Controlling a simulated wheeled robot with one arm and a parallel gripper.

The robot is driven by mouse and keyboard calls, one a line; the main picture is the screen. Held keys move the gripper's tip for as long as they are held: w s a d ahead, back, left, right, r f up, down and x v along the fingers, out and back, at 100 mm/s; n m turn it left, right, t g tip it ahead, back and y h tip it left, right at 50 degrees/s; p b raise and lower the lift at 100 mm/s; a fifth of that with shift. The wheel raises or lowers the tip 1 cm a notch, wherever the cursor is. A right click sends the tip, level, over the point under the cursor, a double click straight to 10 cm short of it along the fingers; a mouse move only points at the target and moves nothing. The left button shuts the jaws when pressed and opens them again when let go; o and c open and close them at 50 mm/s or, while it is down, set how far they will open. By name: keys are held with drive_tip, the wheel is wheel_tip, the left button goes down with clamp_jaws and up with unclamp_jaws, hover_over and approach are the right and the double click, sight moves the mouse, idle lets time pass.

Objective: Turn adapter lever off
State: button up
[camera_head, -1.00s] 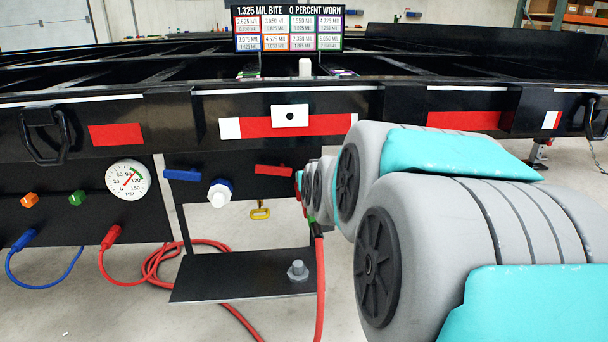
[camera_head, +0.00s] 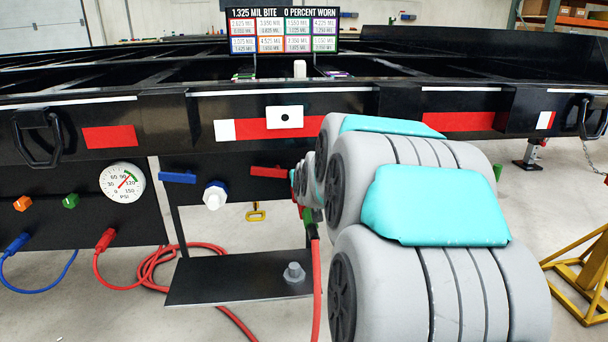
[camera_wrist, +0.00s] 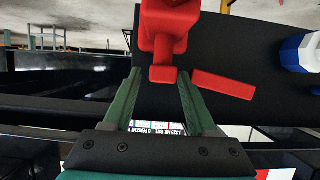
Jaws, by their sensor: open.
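A red adapter fitting (camera_wrist: 165,35) fills the top middle of the wrist view, its narrow stub reaching down between my fingertips. My gripper (camera_wrist: 160,75) has two green fingers, open, one on each side of the stub; I cannot tell whether they touch it. A red lever bar (camera_wrist: 222,84) lies tilted just right of the right finger, outside the jaws. In the head view the red lever (camera_head: 269,172) is on the black panel, left of my arm, and a blue lever (camera_head: 178,177) is farther left. My arm links hide most of the gripper and adapter there.
A white knob with a blue collar (camera_head: 215,195) sits between the levers. A red hose (camera_head: 316,285) hangs below the gripper area, beside a black shelf (camera_head: 225,280) with a bolt. A pressure gauge (camera_head: 122,182) is at left. A yellow stand (camera_head: 585,280) is at right.

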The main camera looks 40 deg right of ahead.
drive_tip(key=shift+r, duration=0.1)
clamp_jaws()
idle(0.3)
